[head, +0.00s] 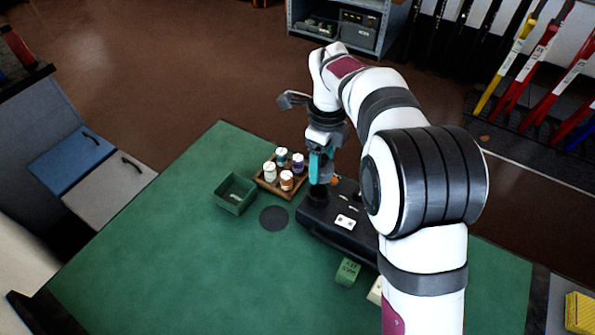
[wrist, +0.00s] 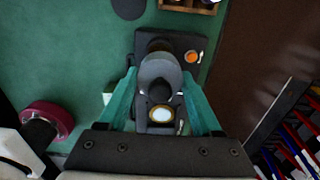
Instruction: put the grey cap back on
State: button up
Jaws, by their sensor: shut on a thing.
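My gripper (head: 318,168) points down over the left end of the black lever-frame box (head: 345,228). In the wrist view its teal fingers (wrist: 161,82) are shut on a rounded grey piece, which looks like the grey cap (wrist: 158,72). The cap is between the fingers above the box (wrist: 192,42). In the head view a dark round shape (head: 317,193) shows just below the fingertips at the box's end. I cannot tell whether the cap touches the box. The cap hides what lies directly under it.
A wooden rack (head: 268,187) of several small bottles stands behind and left of the box. A green open tray (head: 235,195) and a flat dark disc (head: 273,217) lie to the left. A green block (head: 347,272) is in front. The mat's front left is clear.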

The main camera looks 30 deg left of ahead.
jog(key=shift+f, duration=3.05)
jog(key=shift+f, duration=0.15)
jog(key=o, duration=1.4)
jog(key=shift+r, duration=3.5)
jog(key=shift+c, duration=0.2)
